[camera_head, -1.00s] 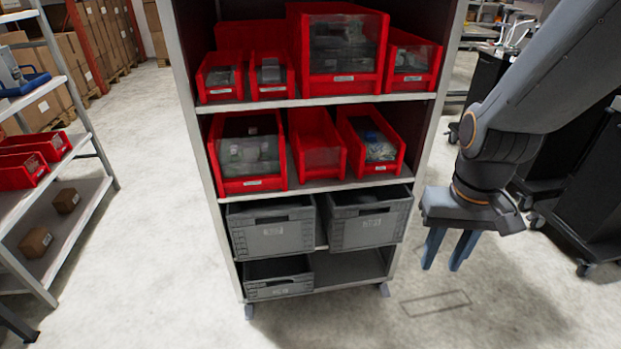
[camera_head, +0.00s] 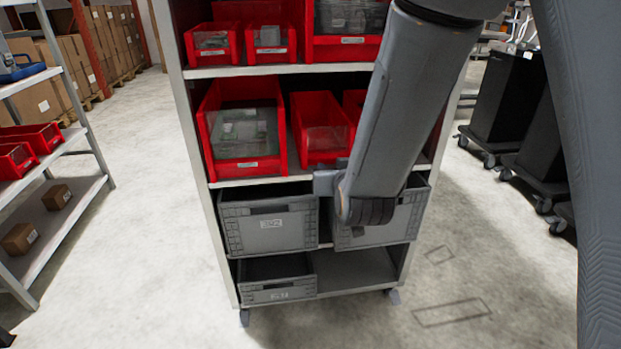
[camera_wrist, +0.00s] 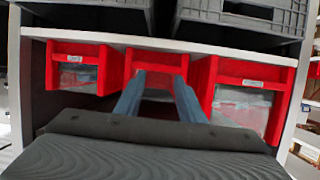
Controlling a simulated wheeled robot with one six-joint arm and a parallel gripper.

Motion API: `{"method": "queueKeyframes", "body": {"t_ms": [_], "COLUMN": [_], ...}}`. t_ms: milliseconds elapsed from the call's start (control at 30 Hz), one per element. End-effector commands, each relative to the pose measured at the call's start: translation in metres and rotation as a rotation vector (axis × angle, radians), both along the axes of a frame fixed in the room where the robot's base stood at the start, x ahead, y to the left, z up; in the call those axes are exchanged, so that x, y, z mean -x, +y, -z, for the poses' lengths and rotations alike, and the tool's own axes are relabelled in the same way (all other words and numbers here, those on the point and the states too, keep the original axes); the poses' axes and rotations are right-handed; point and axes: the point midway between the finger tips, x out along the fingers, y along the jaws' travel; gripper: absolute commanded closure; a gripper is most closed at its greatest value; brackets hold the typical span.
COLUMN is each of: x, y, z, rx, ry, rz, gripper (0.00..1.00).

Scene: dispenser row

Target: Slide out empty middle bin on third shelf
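The red middle bin (camera_head: 320,126) sits on the third shelf between two other red bins. Its clear front window shows and no contents are visible inside. In the wrist view, which looks upside down, my gripper (camera_wrist: 160,75) points at the front of the middle bin (camera_wrist: 157,58). Its two blue fingers are apart, with nothing seen between them but the bin's front. The tips overlap the bin in the picture; I cannot tell whether they touch it.
A larger red bin with contents (camera_head: 240,130) stands left of it. The right red bin (camera_head: 355,103) is mostly behind my arm. A side rack (camera_head: 85,195) stands at the left; black carts (camera_head: 508,95) stand right.

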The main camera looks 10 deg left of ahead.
Motion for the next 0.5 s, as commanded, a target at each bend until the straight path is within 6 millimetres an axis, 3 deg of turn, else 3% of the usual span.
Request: {"method": "queueKeyframes", "body": {"t_ms": [33, 200, 500], "x": [-0.005, -0.009, -0.006], "y": [0.016, 0.047, 0.060], "z": [0.009, 0.000, -0.009], "rx": [-0.012, -0.049, -0.069], "ry": [-0.066, -0.256, -0.354], "rz": [-0.014, -0.031, -0.036], "gripper": [0.64, 0.64, 0.64]}}
